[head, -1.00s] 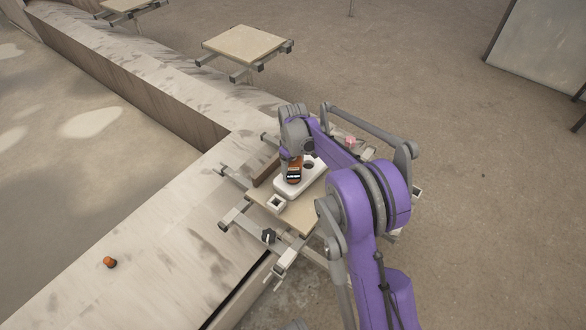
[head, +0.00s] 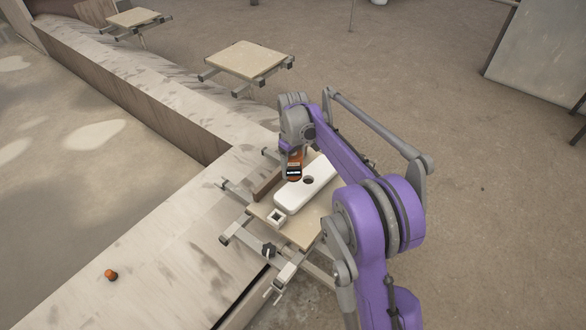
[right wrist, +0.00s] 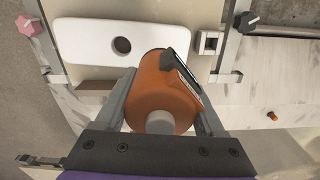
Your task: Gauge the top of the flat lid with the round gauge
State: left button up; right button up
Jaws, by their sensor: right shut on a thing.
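The flat lid (head: 322,186) is a long white plate with rounded ends and one round hole. It lies on a tan board, and it also shows in the right wrist view (right wrist: 85,38). The round gauge (head: 294,164) is an orange cylinder with a dark display band. My right gripper (right wrist: 163,88) is shut on the gauge, with one finger on each side of it. In the head view the gauge overlaps the lid's far left edge. It seems to be above the lid's level; its exact height and any contact are unclear. My left gripper is not in view.
A small white square block with a hole (head: 276,217) sits beside the lid's near end. A brown bar (head: 268,184) runs along its left side. A black knob (head: 268,250) is at the board's near edge. A small orange piece (head: 111,275) stands on the otherwise clear ledge.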

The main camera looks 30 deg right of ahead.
jog(key=shift+f+b, duration=1.95)
jog(key=shift+f, duration=2.15)
jog(key=shift+f+b, duration=0.3)
jog(key=shift+f, duration=0.3)
jog(key=o, duration=1.4)
jog(key=shift+r, duration=0.1)
